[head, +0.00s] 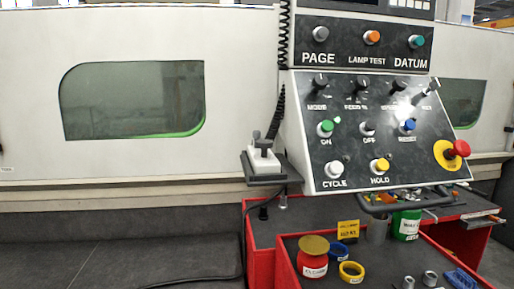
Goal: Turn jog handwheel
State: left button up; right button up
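A small white hand unit (263,160) sits in a dark holder (268,178) at the left edge of the control panel (385,130). It has dark knobs on its top, and a black coiled cable (281,110) hangs above it. No part is labelled as a jog handwheel, and I cannot tell for sure that the wheel is on this unit. The panel has a row of dark rotary knobs, including one marked MODE (320,85). Neither of my grippers shows in the head view.
A red emergency button (457,149) sits at the panel's right. A black bar (405,204) runs below the panel. A red cart (285,262) beneath holds a red jar (313,262), a green bottle (407,224), tape rolls and metal parts. The floor at left looks clear.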

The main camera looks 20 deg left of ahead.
aim_at(264, 143)
jog(key=z, duration=0.7)
jog(key=i, duration=0.6)
jog(key=u, duration=0.35)
